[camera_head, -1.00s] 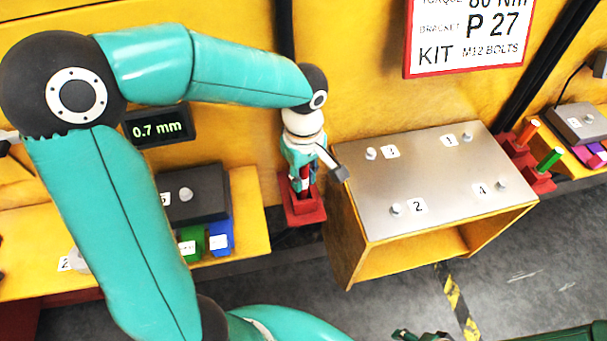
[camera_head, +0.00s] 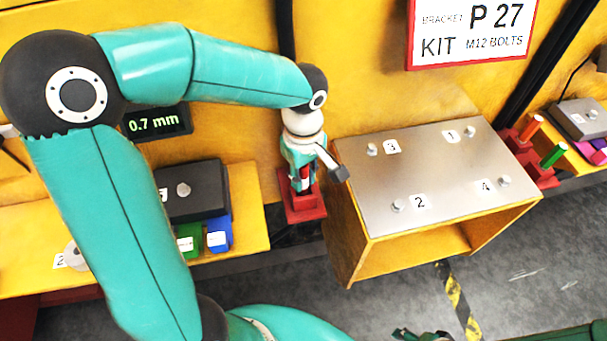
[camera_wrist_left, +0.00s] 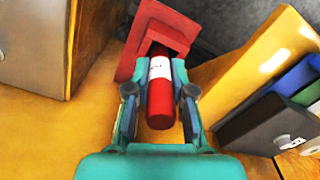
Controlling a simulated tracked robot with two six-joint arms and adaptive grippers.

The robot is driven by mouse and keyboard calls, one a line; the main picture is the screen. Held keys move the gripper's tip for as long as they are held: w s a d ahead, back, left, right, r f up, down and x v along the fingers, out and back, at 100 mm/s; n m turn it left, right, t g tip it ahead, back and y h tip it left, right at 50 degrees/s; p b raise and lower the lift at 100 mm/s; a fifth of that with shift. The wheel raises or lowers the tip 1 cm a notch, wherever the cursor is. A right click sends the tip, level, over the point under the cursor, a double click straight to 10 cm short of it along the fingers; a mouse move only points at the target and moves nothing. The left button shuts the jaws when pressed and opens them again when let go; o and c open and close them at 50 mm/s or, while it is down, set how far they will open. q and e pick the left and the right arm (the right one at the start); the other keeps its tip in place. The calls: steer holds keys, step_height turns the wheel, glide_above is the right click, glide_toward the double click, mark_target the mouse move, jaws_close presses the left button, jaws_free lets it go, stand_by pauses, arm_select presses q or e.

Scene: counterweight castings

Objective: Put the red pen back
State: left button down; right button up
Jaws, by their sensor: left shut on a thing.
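My left gripper (camera_head: 303,172) is shut on the red pen (camera_wrist_left: 161,100), which has a white band, in the left wrist view. One finger lies on each side of the pen. The pen's far end lines up with the opening of a square red holder (camera_wrist_left: 140,60); how deep it sits in it cannot be told. In the head view the gripper points down over the same holder (camera_head: 303,212), between the yellow shelf and the metal-topped stand. A dark green piece at the bottom edge may be my right gripper (camera_head: 420,336); it is mostly cut off.
The metal-topped stand (camera_head: 430,180) with numbered knobs is close right of the holder. An orange pen (camera_head: 532,128) and a green pen (camera_head: 553,156) stand in red holders at right. The yellow shelf (camera_head: 245,190) at left bears a dark box (camera_head: 195,190) and coloured blocks.

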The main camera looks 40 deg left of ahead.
arm_select(q)
steer(key=shift+f+b, duration=0.3)
stand_by(0.5)
steer(key=c, duration=0.9)
jaws_free()
steer(key=shift+r, duration=0.1)
step_height(320, 180, up, 12)
steer(key=shift+w+f, duration=0.1)
steer(key=shift+f, duration=0.05)
step_height(320, 180, up, 7)
steer(key=p, duration=0.6)
steer(key=shift+p, duration=0.3)
